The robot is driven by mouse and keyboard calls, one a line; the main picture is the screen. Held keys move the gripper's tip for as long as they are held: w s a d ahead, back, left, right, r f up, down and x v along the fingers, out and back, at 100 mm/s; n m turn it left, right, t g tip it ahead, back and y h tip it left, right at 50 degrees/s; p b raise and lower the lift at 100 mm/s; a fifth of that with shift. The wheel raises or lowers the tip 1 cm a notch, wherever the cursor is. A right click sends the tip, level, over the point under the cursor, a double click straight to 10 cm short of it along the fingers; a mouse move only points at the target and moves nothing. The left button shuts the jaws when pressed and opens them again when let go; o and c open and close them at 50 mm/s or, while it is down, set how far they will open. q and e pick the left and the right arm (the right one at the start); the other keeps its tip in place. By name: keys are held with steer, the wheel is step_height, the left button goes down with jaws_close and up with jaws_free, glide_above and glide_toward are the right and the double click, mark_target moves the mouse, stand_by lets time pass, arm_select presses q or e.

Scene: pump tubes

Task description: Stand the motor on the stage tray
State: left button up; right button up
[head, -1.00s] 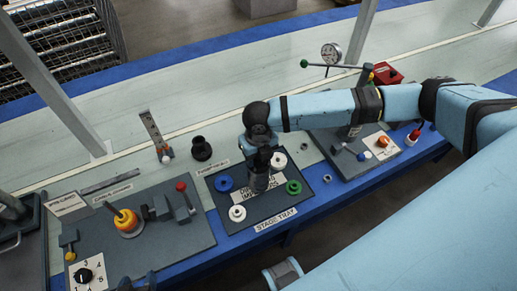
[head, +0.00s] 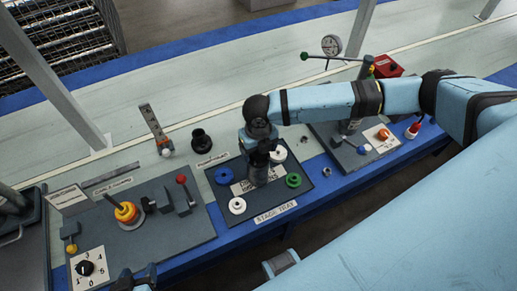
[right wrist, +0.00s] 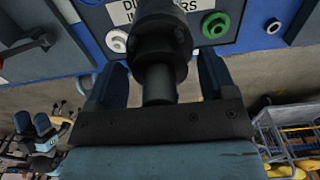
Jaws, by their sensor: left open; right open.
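The motor (head: 258,174) is a dark cylinder that appears to stand upright on the stage tray (head: 225,219), near its middle, over a white label. In the right wrist view the motor (right wrist: 160,35) rises between the two fingers of my right gripper (right wrist: 160,85), with a gap on each side. My right gripper (head: 262,146) is open around the motor and hides part of it in the head view. Its exact contact with the tray is hidden. My left gripper (head: 135,279) is open and empty at the bottom edge of the head view, apart from the tray.
Blue (head: 225,175), green (head: 293,180) and white (head: 237,205) round parts lie around the motor on the tray. A black cup-like part (head: 201,140) stands behind the tray. A grey plate with an orange-yellow part (head: 127,213) is at left.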

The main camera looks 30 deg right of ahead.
step_height(320, 180, up, 11)
steer(key=shift+a+r+p, duration=0.1)
steer(key=shift+r+p, duration=0.1)
steer(key=shift+p, duration=0.2)
steer(key=s+a+f+m+t+y, duration=0.2)
steer(key=a+f+m+t+y, duration=0.15)
steer(key=a+m, duration=0.45)
steer(key=s+a+f+m+t+y, duration=0.2)
steer(key=a+f+m+y, duration=0.2)
steer(key=a+m, duration=0.35)
arm_select(q)
steer(key=shift+s+r, duration=0.1)
steer(key=shift+r, duration=0.2)
arm_select(e)
steer(key=s+d+f+m+t+h, duration=0.4)
steer(key=s+d+f+m, duration=0.5)
steer(key=m, duration=0.8)
steer(key=s+d+t, duration=0.1)
steer(key=d, duration=0.1)
steer(key=shift+s+d, duration=0.3)
steer(key=shift+s, duration=0.05)
steer(key=shift+f, duration=0.1)
arm_select(q)
step_height(320, 180, up, 13)
steer(key=a+p, duration=0.1)
steer(key=p, duration=1.3)
steer(key=shift+m, duration=0.3)
arm_select(e)
step_height(320, 180, up, 13)
steer(key=shift+d, duration=0.35)
